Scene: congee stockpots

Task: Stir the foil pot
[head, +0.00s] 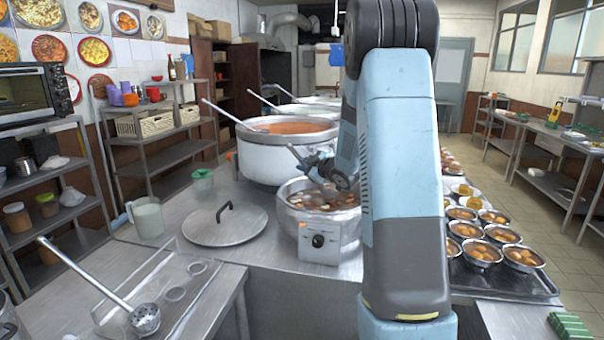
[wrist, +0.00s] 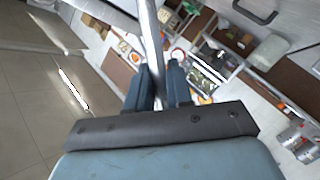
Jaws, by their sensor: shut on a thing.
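The foil pot (head: 345,222) is a small foil-wrapped cooker with a control knob on its front box, in the middle of the head view. It holds dark broth with pale and brown pieces. My gripper (head: 325,168) is low over the pot's back part, partly hidden by my arm. In the wrist view my gripper (wrist: 158,90) is shut on a long metal handle (wrist: 150,35) that runs between its fingers. The handle's far end is not clearly seen, so I cannot tell whether it is in the broth.
A large pot (head: 265,155) of orange-red congee stands behind, with a ladle leaning in it. A round lid (head: 225,222) lies left of the foil pot. A slotted ladle (head: 110,290) lies at front left. Bowls of food (head: 480,250) fill a tray at right.

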